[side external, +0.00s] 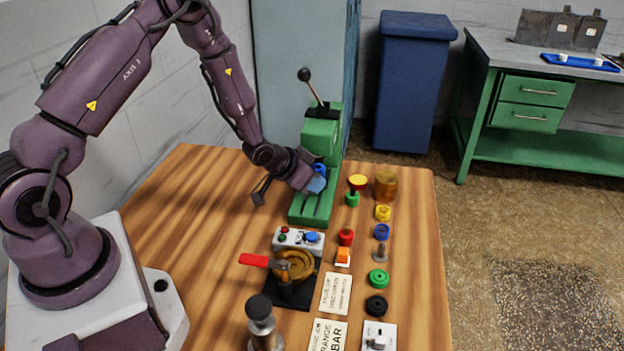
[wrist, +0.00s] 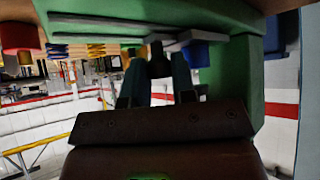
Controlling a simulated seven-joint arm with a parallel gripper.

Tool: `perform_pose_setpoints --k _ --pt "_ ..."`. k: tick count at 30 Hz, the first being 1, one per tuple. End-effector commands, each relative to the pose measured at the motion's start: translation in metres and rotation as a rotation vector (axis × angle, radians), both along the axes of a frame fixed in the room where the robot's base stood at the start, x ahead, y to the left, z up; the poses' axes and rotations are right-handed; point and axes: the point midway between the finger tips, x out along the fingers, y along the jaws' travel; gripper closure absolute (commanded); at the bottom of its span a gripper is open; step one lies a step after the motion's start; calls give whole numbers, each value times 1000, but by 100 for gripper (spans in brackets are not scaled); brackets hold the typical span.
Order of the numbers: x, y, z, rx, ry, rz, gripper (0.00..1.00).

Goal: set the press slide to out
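The green press (side external: 322,134) stands at the back of the wooden table, with a black-knobbed lever on top. A blue part (side external: 318,169) shows at its opening, and it may be the blue piece in the wrist view (wrist: 195,54). My gripper (side external: 312,183) is low at the front left of the press and partly hides the slide area. In the wrist view, my two fingers (wrist: 157,80) stand apart on either side of a dark knob (wrist: 158,64) below a grey strip (wrist: 165,44), likely the slide. Narrow gaps seem to show beside the knob. How far the slide sits is unclear.
Right of the press are a red-and-yellow button (side external: 357,184), an amber jar (side external: 386,184) and several small coloured parts. In front are a control box (side external: 298,238) and a red-handled valve (side external: 284,264). The table's left side is clear.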

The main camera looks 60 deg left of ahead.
Motion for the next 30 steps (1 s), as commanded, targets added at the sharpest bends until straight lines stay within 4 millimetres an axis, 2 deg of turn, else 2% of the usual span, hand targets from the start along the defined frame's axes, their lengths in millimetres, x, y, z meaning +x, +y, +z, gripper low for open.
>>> perform_pose_setpoints --k 4,7,15,18,22,30 --pt "-1 -1 0 -1 0 -1 100" --pt "-8 -10 0 -2 1 -4 100" --pt "-55 -57 -1 -2 4 -6 100" --pt "-67 -69 0 -2 2 -5 100" --pt "-74 -75 0 -1 1 -4 100" --pt "-75 -77 0 -3 3 -7 100"
